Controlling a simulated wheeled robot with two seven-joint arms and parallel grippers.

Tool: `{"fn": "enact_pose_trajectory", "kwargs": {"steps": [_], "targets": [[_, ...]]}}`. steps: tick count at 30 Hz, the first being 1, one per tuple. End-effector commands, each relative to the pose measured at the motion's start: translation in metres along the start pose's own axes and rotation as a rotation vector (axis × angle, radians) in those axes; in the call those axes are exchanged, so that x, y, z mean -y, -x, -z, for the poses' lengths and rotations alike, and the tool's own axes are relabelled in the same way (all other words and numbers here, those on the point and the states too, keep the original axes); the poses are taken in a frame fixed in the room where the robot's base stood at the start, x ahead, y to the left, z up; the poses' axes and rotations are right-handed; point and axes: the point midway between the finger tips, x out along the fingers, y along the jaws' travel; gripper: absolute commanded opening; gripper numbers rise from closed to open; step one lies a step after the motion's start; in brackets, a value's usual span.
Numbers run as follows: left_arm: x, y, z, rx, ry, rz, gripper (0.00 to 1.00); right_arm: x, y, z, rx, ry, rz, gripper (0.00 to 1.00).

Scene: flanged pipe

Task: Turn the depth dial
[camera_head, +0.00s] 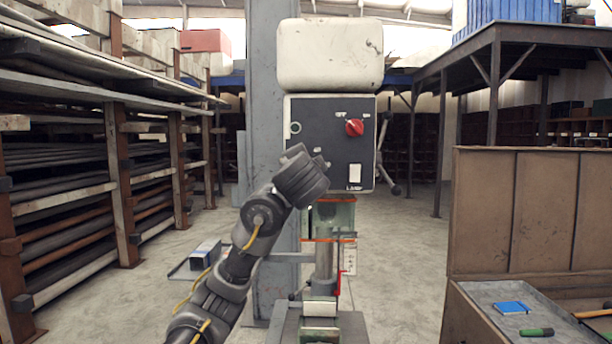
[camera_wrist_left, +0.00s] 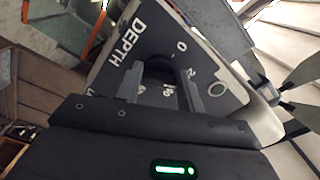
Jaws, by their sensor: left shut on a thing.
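The depth dial (camera_wrist_left: 158,66) is a dark round knob on a dark plate lettered "DEPTH" (camera_wrist_left: 124,44) with a scale of numbers, seen in the left wrist view. My left gripper (camera_wrist_left: 162,86) has one grey finger on each side of the dial and is shut on it. The gripper body covers the lower part of the scale. In the head view my left arm reaches up from below to the lower left of the drill press's dark front panel (camera_head: 325,120); its wrist hides the dial and fingertips there. My right gripper is in neither view.
A red switch knob (camera_head: 354,127) is on the panel's upper right. A grey column (camera_head: 266,60) stands behind the press. A pipe rack (camera_head: 70,180) is at left. A metal tray (camera_head: 490,300) with a blue item and a green-handled tool is at right. Open floor lies between.

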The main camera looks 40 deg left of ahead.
Motion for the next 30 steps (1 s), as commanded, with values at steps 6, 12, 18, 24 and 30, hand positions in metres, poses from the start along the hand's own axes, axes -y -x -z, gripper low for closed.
{"fn": "enact_pose_trajectory", "kwargs": {"steps": [6, 12, 18, 24, 30], "targets": [[-0.0034, -0.0002, -0.0005, 0.004, 0.037, -0.003, 0.15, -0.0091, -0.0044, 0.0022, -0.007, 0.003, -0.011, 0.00], [-0.0030, -0.0002, -0.0003, 0.004, 0.045, -0.003, 0.15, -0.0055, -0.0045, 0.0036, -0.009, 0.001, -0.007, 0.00], [-0.0031, -0.0002, -0.0004, 0.004, 0.044, -0.003, 0.15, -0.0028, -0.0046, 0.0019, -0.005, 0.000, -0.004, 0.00], [-0.0025, -0.0002, -0.0003, 0.003, 0.045, -0.003, 0.59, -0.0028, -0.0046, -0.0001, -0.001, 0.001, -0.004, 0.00], [-0.0013, -0.0001, -0.0002, 0.002, 0.046, -0.001, 0.60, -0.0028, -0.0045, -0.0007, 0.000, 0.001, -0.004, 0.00]]}}
